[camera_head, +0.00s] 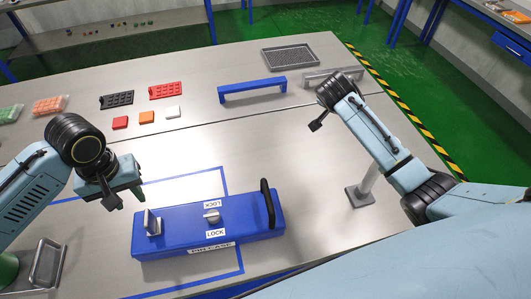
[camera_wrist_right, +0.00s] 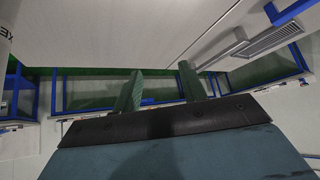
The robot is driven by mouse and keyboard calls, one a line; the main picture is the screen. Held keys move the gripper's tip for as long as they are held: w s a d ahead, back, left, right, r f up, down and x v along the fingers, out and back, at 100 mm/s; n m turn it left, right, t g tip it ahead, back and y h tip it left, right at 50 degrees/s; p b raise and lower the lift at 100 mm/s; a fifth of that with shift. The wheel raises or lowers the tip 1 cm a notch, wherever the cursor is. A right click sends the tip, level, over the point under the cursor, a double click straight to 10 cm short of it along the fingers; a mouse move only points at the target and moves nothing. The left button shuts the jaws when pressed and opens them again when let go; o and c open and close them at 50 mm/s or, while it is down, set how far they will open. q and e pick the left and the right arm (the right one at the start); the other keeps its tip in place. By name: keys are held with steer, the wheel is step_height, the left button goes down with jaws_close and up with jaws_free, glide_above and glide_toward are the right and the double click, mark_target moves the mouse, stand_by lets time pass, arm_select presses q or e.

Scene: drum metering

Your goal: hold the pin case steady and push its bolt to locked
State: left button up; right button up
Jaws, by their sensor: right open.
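The blue pin case (camera_head: 180,238) lies on the table in front of me, partly inside a blue tape outline. A small grey bolt knob (camera_head: 212,215) sits mid-top between two LOCK labels, one upside down. An upright grey plate (camera_head: 152,223) stands at its left end and a black handle (camera_head: 267,203) at its right. My left gripper (camera_head: 126,197) is above and left of the case, open, empty and apart from it. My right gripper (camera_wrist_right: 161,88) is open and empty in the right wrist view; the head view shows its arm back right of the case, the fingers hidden.
A blue bracket (camera_head: 252,88), a grey bracket (camera_head: 330,74) and a dark mesh tray (camera_head: 290,56) stand at the back. Red and black racks and small blocks (camera_head: 147,117) lie back left. A grey post on a base (camera_head: 359,196) stands right of the case.

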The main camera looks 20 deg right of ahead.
steer(key=s+a+n+g+y, duration=0.1)
steer(key=a+n+y, duration=0.35)
steer(key=a, duration=1.15)
steer(key=n+g+y, duration=0.2)
steer(key=n+g, duration=0.1)
steer(key=n, duration=0.3)
glide_above(263, 183)
steer(key=w, duration=0.2)
steer(key=shift+s+d+f, duration=0.1)
steer(key=shift+d+f, duration=0.05)
steer(key=shift+f, duration=0.05)
steer(key=f, duration=1.1)
steer(key=shift+s+d+f, duration=0.1)
steer(key=shift+d, duration=0.15)
steer(key=shift+c, duration=0.3)
jaws_close()
